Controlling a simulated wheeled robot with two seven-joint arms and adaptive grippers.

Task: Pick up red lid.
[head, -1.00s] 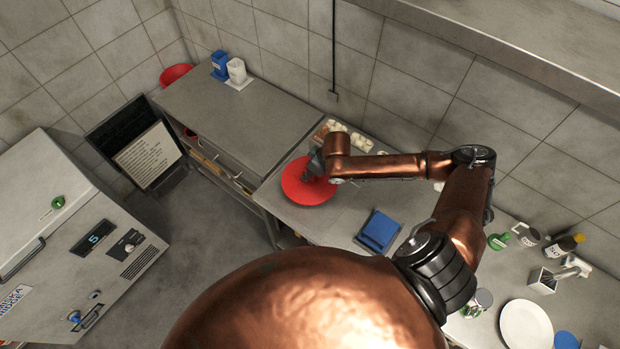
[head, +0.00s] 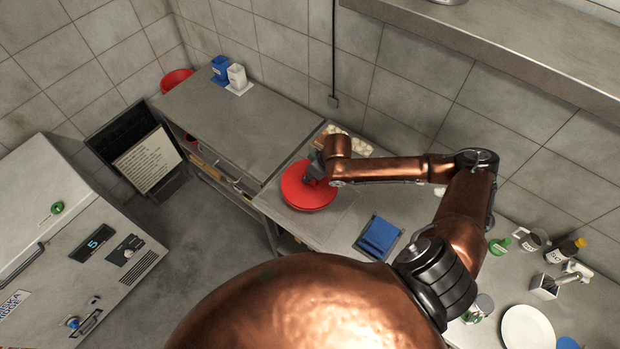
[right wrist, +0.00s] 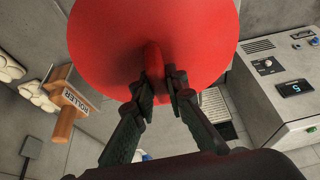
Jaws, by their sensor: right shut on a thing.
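The red lid (head: 306,192) is a round red disc over the left end of the counter in the head view. It fills the upper middle of the right wrist view (right wrist: 190,40), with its raised red handle (right wrist: 153,60) between my fingers. My right gripper (right wrist: 162,78) is shut on that handle; it also shows over the lid in the head view (head: 316,170). In the right wrist view, the lid is seen against the floor and the machine. My left gripper is not in view.
A blue cloth-like item (head: 380,236) lies on a dark tray right of the lid. Pale food pieces (head: 353,143) lie along the wall. A wooden block marked "ROLLER" (right wrist: 72,100) shows beside the lid. Bottles and a white plate (head: 527,328) stand at right.

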